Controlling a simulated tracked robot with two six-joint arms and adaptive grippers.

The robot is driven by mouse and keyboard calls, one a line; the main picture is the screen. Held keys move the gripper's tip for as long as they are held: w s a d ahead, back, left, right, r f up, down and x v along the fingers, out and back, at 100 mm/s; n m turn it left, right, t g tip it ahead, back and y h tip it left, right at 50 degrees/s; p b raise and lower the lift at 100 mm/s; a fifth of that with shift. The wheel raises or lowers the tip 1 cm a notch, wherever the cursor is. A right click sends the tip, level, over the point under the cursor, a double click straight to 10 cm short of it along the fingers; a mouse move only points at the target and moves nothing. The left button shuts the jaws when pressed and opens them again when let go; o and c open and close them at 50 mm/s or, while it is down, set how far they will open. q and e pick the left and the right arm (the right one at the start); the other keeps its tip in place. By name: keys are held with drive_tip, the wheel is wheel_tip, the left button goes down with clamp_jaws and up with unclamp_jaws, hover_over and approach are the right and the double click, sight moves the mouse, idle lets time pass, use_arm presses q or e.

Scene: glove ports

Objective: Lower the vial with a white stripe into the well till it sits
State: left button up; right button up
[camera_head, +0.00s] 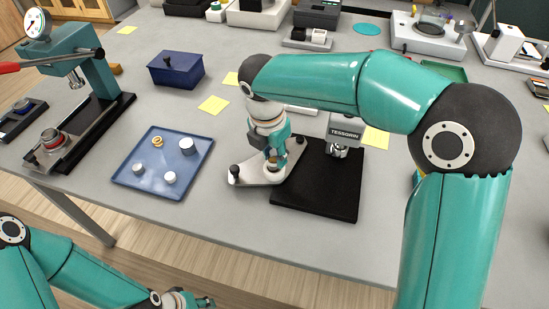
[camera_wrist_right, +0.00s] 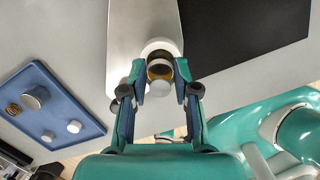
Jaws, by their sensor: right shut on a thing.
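My right gripper (camera_head: 273,161) points down over the pale rounded plate (camera_head: 246,175) beside the black base. It is shut on a small vial, which shows between the fingers (camera_wrist_right: 161,72) in the right wrist view as an amber and white round vial (camera_wrist_right: 160,69). A white round collar (camera_wrist_right: 163,46) on the plate lies right at the vial; it looks like the well. The fingers hide most of the vial, so I cannot tell its stripe or how deep it stands. My left gripper (camera_head: 190,301) is at the bottom edge, partly cut off, away from the table objects.
A blue tray (camera_head: 127,171) with small white-topped pieces and a brass ring lies to the left. A black base (camera_head: 320,200) with a TESSQRIN-labelled device (camera_head: 345,130) stands just right of the plate. A teal press (camera_head: 75,60) stands at far left. Bare grey table lies in front.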

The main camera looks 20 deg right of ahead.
sight(274, 164)
drive_tip(key=shift+f, duration=0.95)
drive_tip(key=shift+s+f+b, duration=0.25)
drive_tip(key=shift+f+b, duration=0.1)
drive_tip(key=shift+f, duration=0.35)
drive_tip(key=o, duration=1)
drive_tip(key=shift+f, duration=0.1)
drive_tip(key=shift+c, duration=0.2)
drive_tip(key=shift+o, duration=0.2)
drive_tip(key=shift+w+f, duration=0.1)
drive_tip(key=shift+w, duration=0.1)
drive_tip(key=shift+r, duration=0.2)
